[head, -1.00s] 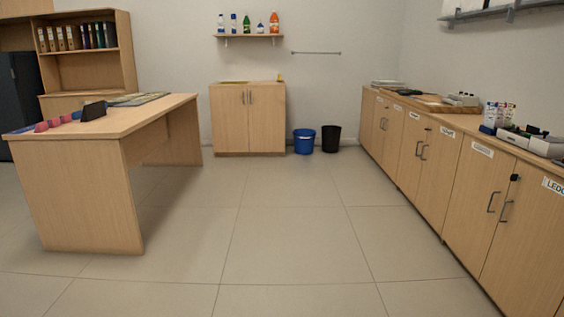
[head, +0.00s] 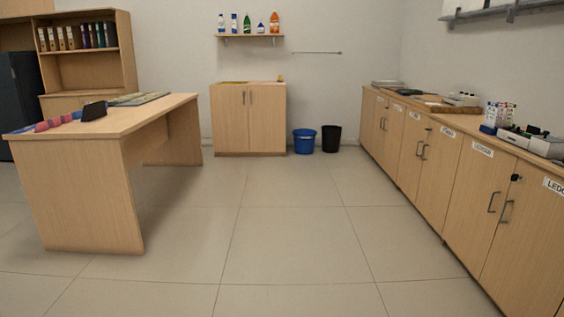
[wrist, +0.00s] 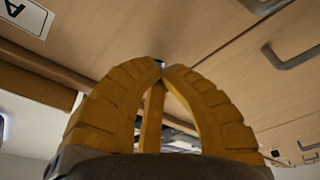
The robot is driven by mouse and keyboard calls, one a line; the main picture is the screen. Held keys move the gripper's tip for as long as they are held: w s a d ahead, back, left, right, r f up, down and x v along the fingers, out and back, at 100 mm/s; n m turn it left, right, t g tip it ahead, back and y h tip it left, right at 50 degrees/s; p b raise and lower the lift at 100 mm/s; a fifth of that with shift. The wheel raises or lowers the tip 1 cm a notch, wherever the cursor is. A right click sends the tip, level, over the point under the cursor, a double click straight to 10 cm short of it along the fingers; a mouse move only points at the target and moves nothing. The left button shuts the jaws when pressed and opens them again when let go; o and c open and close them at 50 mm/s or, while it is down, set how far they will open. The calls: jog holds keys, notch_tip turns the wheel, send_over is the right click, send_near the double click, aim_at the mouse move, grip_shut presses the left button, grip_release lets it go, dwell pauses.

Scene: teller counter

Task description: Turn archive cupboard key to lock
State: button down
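My gripper (wrist: 161,68) fills the middle of the wrist view, with its two yellow ribbed fingers arched together at the tips. A small dark grey piece, seemingly the key (wrist: 160,62), shows right at the tips, and the fingers appear shut on it. Most of it is hidden, so I cannot tell its turn angle. Behind it is a wooden cupboard front (wrist: 150,25), seen tilted, with a white label (wrist: 27,16) at the upper left, of which only an "A" is readable. My gripper is not in the head view.
Grey bar handles (wrist: 290,58) stand out from the doors near my gripper. In the head view, a row of labelled cupboards (head: 430,185) lines the right side, with a small black lock (head: 515,177) on one. A desk (head: 85,190) stands left. The floor between is clear.

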jog(key=shift+s+r, duration=0.15)
jog(key=shift+r, duration=0.2)
jog(key=shift+s+r, duration=0.15)
jog(key=shift+r, duration=0.15)
jog(key=shift+s+r, duration=0.1)
jog(key=shift+r, duration=0.05)
jog(key=shift+s+f, duration=0.2)
jog(key=shift+s, duration=0.15)
jog(key=c, duration=1.9)
grip_release()
jog(key=shift+c, duration=0.2)
